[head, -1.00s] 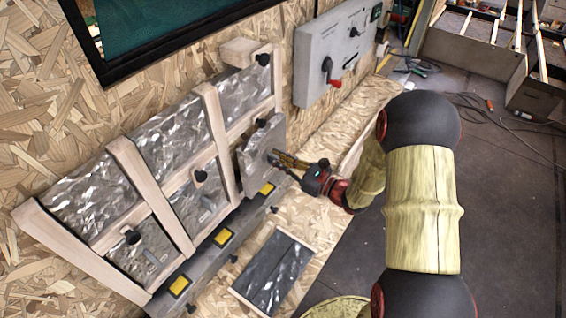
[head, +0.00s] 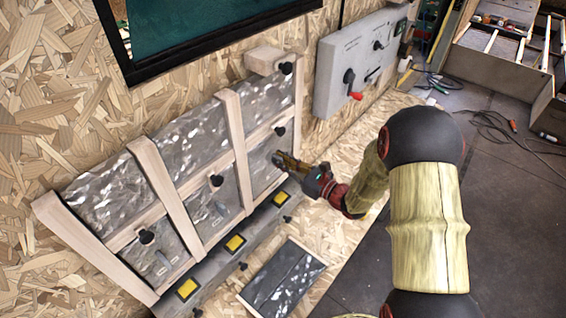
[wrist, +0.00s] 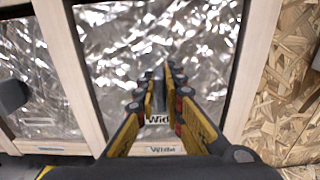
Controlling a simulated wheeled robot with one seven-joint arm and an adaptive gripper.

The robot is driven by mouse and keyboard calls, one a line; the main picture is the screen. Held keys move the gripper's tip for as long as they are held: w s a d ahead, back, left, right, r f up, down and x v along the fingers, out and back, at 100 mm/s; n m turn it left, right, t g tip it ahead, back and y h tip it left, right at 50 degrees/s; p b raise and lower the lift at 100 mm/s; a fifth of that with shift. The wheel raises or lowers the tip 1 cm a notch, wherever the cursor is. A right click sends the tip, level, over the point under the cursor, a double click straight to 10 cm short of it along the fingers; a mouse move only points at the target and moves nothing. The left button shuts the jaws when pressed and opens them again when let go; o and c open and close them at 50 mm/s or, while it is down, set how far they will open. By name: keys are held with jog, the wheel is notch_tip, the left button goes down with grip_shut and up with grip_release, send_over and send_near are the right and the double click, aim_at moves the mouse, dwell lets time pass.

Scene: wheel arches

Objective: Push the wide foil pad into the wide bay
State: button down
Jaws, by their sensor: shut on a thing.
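The wide foil pad (head: 262,178) is a crinkled silver panel in the lower right bay, the wide bay (head: 236,130), of the wooden frame. In the wrist view the pad (wrist: 110,60) fills the space between two pale posts, and its face looks about level with them. A label partly reading "Wid" shows between my fingers, and a similar label (wrist: 162,150) is on the strip below. My gripper (head: 278,158) is at the pad's face, its yellow fingers (wrist: 160,80) close together on the pad's grip. The grip itself is mostly hidden by the fingers.
Other foil-filled bays (head: 110,190) lie to the left and above. Black knobs (head: 216,180) stick out of the frame. A ledge with yellow blocks (head: 187,288) runs below. A grey control box (head: 360,65) hangs at right, and a dark panel (head: 283,280) lies below.

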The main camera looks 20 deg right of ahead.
jog(key=shift+w+a, duration=0.15)
dwell(0.6)
jog(key=c, duration=1.9)
grip_release()
jog(key=shift+o, duration=0.4)
jog(key=v, duration=2)
jog(key=shift+p, duration=0.35)
jog(key=shift+w, duration=0.1)
